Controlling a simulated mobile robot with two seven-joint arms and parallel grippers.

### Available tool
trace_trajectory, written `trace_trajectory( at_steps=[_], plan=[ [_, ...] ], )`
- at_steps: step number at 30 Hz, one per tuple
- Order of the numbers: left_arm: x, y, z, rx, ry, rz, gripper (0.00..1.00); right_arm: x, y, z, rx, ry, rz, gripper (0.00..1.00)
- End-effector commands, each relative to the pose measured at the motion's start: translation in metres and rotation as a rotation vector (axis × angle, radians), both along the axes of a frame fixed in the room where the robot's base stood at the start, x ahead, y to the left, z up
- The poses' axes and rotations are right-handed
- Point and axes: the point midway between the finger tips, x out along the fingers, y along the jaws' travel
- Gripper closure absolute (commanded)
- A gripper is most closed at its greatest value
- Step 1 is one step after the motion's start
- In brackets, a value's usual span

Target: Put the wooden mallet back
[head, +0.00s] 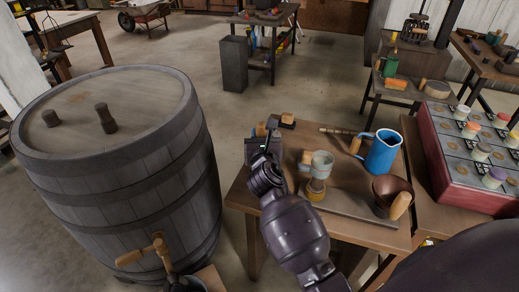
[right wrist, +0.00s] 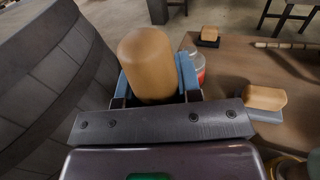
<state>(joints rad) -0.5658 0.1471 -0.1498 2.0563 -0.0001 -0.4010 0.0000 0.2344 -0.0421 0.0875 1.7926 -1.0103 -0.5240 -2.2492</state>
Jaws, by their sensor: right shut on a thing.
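My right gripper (head: 262,142) is over the left end of the wooden workbench (head: 375,232), beside the barrel. In the right wrist view its blue fingers (right wrist: 155,82) are shut on a rounded tan wooden piece (right wrist: 146,55), which looks like the wooden mallet. Only its smooth blunt end shows clearly; the rest is hidden by the gripper. A bit of tan wood (head: 261,129) also shows at the gripper in the head view. I cannot tell whether the piece touches the bench. My left gripper is not in view.
A large barrel (head: 110,190) with a wooden tap (head: 142,250) stands at left. A red case with jars (head: 440,165) is at right.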

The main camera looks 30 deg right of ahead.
Motion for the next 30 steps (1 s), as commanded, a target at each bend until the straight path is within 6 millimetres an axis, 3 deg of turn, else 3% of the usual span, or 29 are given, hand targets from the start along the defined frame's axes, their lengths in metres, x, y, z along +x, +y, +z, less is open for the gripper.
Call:
trace_trajectory(
  at_steps=[4,11,19,25,26,30],
  plan=[
    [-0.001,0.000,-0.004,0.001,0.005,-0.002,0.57,0.000,0.001,-0.009,0.001,0.000,0.000,0.91],
    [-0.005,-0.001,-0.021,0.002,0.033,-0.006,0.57,0.000,0.001,-0.043,0.001,0.004,0.001,0.91],
    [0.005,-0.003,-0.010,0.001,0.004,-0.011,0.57,0.000,0.000,-0.040,-0.001,-0.004,0.001,0.91],
    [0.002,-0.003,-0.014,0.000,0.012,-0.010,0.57,0.000,0.000,-0.045,0.000,-0.002,0.001,0.91],
    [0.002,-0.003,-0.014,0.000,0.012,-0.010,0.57,0.000,0.000,-0.046,0.000,-0.001,0.000,0.65],
    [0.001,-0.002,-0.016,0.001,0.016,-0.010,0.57,0.000,0.000,-0.045,0.000,-0.001,0.000,0.43]
  ],
)
